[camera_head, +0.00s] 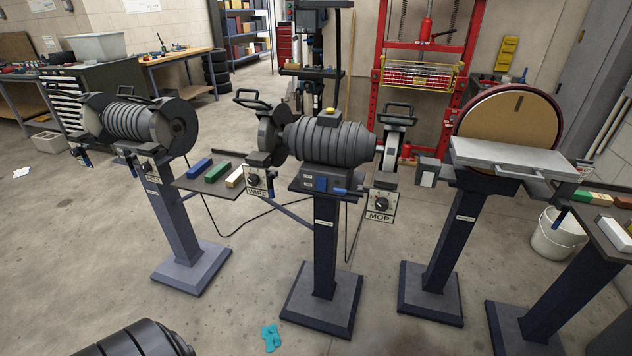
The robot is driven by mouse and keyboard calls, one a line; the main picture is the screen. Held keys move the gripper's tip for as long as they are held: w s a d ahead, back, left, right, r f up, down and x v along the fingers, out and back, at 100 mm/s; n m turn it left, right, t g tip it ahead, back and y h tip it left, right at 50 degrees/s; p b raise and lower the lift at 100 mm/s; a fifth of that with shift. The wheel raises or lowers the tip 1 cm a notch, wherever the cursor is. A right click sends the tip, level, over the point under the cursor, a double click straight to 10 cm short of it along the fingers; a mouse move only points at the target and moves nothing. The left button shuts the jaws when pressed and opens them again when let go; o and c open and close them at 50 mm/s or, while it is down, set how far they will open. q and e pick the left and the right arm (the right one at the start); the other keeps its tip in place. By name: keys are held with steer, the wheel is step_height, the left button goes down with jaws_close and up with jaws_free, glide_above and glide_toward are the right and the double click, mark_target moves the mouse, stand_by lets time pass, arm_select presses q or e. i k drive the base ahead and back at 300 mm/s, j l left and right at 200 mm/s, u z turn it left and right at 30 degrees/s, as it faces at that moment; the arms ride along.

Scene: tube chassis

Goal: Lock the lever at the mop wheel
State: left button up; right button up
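A double-ended grinder (328,142) stands on a dark pedestal in the middle of the view. At its right end is a grey wheel guard (394,138) with a black loop handle (398,110) on top. A narrow light wheel edge (390,165) shows under this guard. Below hangs a plate marked MOP (379,217) with a black round knob (381,203). A small blue lever (342,191) lies roughly level on the grinder's base, left of the plate. I cannot tell which part is the task's lever or whether it is locked. Neither of my grippers is in view.
The left end carries a plate marked WIRE (257,191), beside a tray (206,181) of coloured bars. A FELT machine (140,135) stands left, a disc sander (507,125) right. A bucket (557,233) stands at right. A teal cloth (271,337) lies on open floor.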

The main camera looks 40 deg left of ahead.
mark_target(337, 191)
steer(key=u, duration=0.95)
